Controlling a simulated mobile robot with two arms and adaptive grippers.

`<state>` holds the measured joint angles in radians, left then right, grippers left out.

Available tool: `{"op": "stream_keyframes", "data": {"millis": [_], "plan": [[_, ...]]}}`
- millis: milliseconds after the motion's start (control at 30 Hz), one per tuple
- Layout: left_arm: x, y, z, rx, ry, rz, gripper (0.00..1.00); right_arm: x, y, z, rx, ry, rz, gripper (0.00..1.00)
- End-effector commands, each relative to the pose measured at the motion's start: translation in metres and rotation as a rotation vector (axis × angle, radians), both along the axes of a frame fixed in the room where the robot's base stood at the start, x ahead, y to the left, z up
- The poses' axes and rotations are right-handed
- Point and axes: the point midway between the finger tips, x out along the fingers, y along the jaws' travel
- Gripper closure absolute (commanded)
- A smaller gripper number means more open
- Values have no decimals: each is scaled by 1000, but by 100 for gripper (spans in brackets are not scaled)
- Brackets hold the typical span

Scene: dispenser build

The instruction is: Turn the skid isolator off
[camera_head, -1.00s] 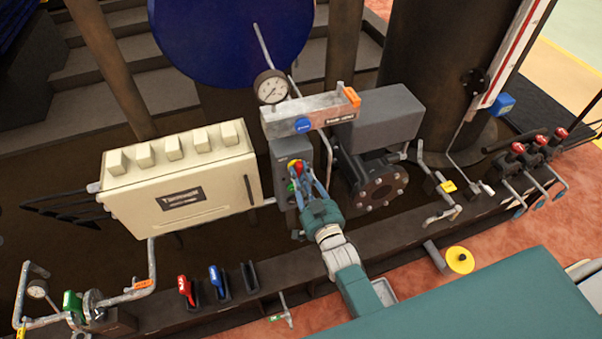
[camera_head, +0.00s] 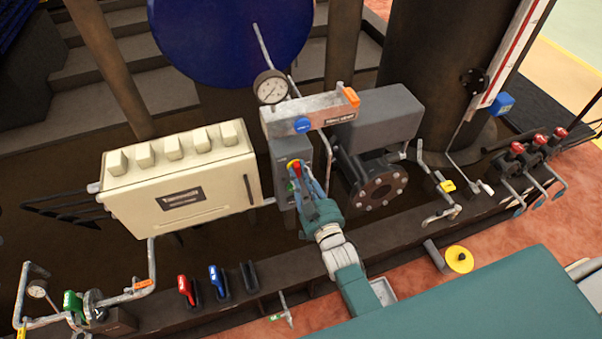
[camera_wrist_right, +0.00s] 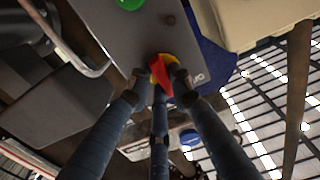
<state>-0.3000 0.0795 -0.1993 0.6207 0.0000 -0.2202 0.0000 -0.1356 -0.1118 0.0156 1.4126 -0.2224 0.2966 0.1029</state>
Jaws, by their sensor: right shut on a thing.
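The skid isolator is a grey upright box (camera_head: 282,150) with a red handle on a yellow disc (camera_head: 295,166) on its front. In the right wrist view the red handle (camera_wrist_right: 160,74) lies between my fingertips, tilted from the upright, with the yellow disc partly hidden behind it. A green round button (camera_wrist_right: 130,3) sits on the same grey face. My right gripper (camera_head: 299,178) is shut on the red handle, its blue fingers touching it from both sides. It also shows in the right wrist view (camera_wrist_right: 160,80). My left gripper is not in view.
A cream cabinet (camera_head: 181,182) stands just left of the isolator. A flanged grey unit (camera_head: 382,188) stands close on the right. Red and blue levers (camera_head: 187,288) line the front beam.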

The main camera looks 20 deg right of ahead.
Motion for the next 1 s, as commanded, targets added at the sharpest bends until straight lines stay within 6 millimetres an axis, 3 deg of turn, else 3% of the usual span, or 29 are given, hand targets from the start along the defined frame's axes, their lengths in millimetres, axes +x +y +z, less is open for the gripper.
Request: {"op": "stream_keyframes", "data": {"millis": [67, 100, 200, 567, 1000], "plan": [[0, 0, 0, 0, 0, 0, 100, -1, 0, -2, 1, 4, 0, 100], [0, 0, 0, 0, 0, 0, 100, -1, 0, -2, 1, 4, 0, 74], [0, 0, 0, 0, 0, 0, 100, -1, 0, -2, 1, 3, 0, 60], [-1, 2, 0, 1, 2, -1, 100, -6, 0, -1, 1, 2, 0, 60], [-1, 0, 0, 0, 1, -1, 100, -92, -3, -2, 0, 6, 0, 60]]}}
